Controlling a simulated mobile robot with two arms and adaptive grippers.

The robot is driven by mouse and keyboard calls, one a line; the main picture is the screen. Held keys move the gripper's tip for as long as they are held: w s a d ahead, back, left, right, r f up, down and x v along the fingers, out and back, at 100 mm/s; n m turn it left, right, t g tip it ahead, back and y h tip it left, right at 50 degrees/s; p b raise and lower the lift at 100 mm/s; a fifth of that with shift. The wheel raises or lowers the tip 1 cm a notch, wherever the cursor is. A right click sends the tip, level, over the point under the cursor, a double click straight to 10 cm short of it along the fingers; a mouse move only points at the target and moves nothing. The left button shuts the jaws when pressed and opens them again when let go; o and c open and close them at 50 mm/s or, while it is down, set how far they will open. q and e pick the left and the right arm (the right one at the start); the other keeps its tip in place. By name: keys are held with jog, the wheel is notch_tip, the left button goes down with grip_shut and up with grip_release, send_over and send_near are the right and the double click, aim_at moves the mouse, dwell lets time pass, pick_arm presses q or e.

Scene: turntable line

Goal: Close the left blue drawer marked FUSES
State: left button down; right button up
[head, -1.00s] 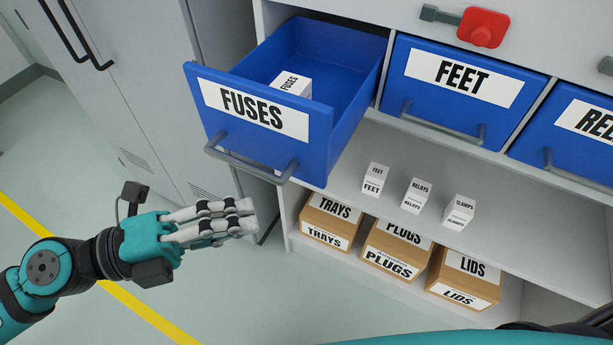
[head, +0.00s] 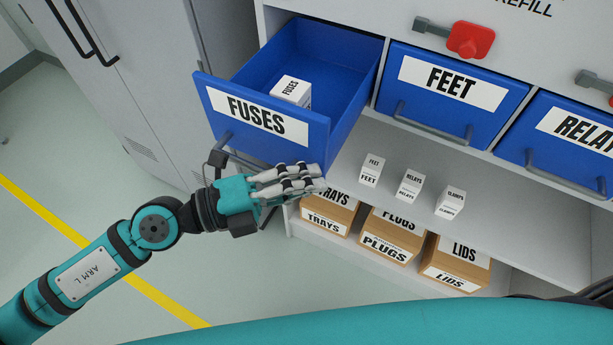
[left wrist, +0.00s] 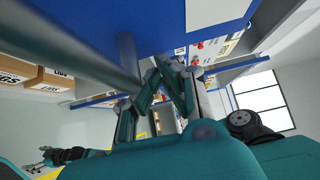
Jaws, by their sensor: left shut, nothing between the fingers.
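The blue FUSES drawer (head: 315,137) is pulled out at the left of the cabinet in the head view. A small white FUSES box (head: 291,91) stands inside it. My left gripper (head: 318,178) is shut and empty, at the lower edge of the drawer front, overlapping the right part of its grey handle (head: 228,150). In the left wrist view the shut fingers (left wrist: 165,62) are close to the grey handle bar (left wrist: 80,38); I cannot tell whether they touch.
The FEET drawer (head: 450,118) and a RELAYS drawer (head: 562,160) are closed to the right. Small white boxes (head: 410,185) stand on the shelf below. Cardboard boxes (head: 388,240) sit lower. A grey locker (head: 130,90) stands at the left; the floor before it is clear.

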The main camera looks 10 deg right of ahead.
aim_at(361, 95)
pick_arm(q)
jog(key=shift+w, duration=0.1)
jog(key=w+d+p, duration=0.1)
jog(key=w+d, duration=0.1)
jog(key=w, duration=0.1)
jog(key=w+d, duration=0.2)
jog(key=w+d+p, duration=0.1)
jog(key=w+d, duration=0.1)
jog(key=w, duration=0.1)
jog(key=shift+w+d+r+p, duration=0.1)
jog(key=shift+w+d+p, duration=0.1)
jog(key=shift+w+p, duration=0.1)
jog(key=w+d, duration=0.2)
jog(key=w+d+b, duration=0.1)
jog(key=w, duration=0.2)
jog(key=w+d, duration=0.2)
jog(key=shift+w+d, duration=0.3)
jog(key=shift+w, duration=0.05)
jog(key=shift+w+d+b, duration=0.35)
jog(key=shift+w, duration=0.2)
jog(key=shift+a, duration=0.1)
